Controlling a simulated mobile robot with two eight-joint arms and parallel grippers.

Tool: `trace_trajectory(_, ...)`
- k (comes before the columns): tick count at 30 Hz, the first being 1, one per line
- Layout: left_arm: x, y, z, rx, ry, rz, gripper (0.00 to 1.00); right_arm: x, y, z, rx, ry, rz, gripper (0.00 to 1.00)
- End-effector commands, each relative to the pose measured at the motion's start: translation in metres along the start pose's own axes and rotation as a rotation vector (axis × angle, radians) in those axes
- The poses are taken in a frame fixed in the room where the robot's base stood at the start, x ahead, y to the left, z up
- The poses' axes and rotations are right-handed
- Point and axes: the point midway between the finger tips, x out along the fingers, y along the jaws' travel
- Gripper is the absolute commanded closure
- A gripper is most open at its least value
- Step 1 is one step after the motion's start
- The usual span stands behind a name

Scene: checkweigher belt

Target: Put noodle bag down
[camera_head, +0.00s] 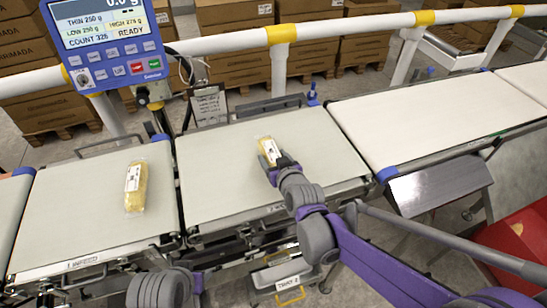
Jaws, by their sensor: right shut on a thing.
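A yellow noodle bag (268,149) with a white label is at the middle belt section (215,165). My right gripper (274,162) is shut on the near end of this bag. I cannot tell whether the bag touches the belt or is slightly above it. A second noodle bag (136,187) lies on the left belt section (75,215), marked infeed, apart from my grippers. Part of my left arm shows at the bottom, but its gripper is not in view.
The blue weigher display (105,40) stands at the back left and reads READY. White-and-yellow guard rails (350,28) run behind the belts. The right belt section (440,110) is empty. A red bin (520,250) stands at lower right.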

Motion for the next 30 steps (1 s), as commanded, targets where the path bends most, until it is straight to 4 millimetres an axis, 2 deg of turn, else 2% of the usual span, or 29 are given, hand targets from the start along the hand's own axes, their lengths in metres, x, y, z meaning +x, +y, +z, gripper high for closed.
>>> trace_trajectory(2, 0.003, 0.0, 0.001, 0.0, -0.001, 0.0, 0.5, 0.001, 0.0, 0.003, 0.0, 0.001, 0.0, 1.0)
trace_trajectory(3, 0.002, 0.0, 0.001, 0.0, -0.001, 0.0, 0.5, 0.001, 0.0, 0.003, 0.0, 0.0, 0.0, 0.26)
trace_trajectory(7, 0.002, 0.0, 0.001, 0.0, -0.001, 0.0, 0.5, 0.001, 0.0, 0.002, 0.0, 0.0, 0.0, 0.02)
trace_trajectory(19, -0.001, 0.0, -0.001, 0.0, 0.0, 0.0, 0.5, -0.003, 0.0, -0.002, 0.0, 0.0, 0.0, 0.01)
trace_trajectory(23, -0.002, 0.0, -0.001, 0.0, 0.001, 0.0, 0.5, -0.021, 0.0, -0.001, -0.001, 0.0, 0.0, 0.01)
trace_trajectory(30, -0.007, 0.0, -0.004, 0.0, 0.003, 0.0, 0.5, -0.071, 0.0, -0.001, 0.001, 0.0, 0.0, 0.01)
